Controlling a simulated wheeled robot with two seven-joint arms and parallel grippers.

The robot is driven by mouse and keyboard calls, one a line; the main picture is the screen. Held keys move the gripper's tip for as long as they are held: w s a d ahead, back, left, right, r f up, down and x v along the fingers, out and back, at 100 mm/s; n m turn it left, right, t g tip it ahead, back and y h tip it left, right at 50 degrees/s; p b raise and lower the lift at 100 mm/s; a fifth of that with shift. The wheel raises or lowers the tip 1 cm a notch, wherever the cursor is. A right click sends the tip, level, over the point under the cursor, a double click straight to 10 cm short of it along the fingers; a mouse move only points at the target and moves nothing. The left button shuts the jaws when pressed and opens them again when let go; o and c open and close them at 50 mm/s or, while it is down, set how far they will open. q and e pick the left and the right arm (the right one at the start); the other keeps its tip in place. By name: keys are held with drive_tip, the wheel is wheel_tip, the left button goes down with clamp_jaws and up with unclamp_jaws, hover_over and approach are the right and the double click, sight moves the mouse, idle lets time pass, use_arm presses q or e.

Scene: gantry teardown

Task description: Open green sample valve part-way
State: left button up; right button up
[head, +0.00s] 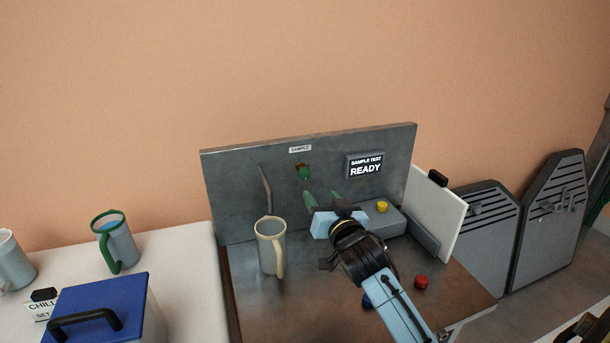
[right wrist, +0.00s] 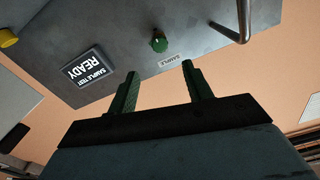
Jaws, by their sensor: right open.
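The green sample valve (head: 303,172) is a small knob on the upright grey panel (head: 235,185), below a SAMPLE label (head: 300,149). It also shows in the right wrist view (right wrist: 159,42), beyond the fingertips and apart from them. My right gripper (head: 322,197) is open and empty, with its green fingers pointing toward the panel, just below the valve in the head view. In the right wrist view its two fingers (right wrist: 159,72) stand either side of the valve's line.
A bent metal spout (head: 265,188) hangs left of the valve, above a beige mug (head: 271,246). A display (head: 364,166) reads SAMPLE TEST READY. A grey box with a yellow button (head: 382,207) stands right of my gripper; a red button (head: 421,282) is nearer. A blue-lidded box (head: 98,305) stands left.

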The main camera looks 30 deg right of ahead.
sight(306, 175)
drive_tip(key=b+x, duration=0.1)
drive_tip(key=x, duration=1.1)
drive_tip(key=shift+w, duration=0.3)
drive_tip(key=c, duration=1)
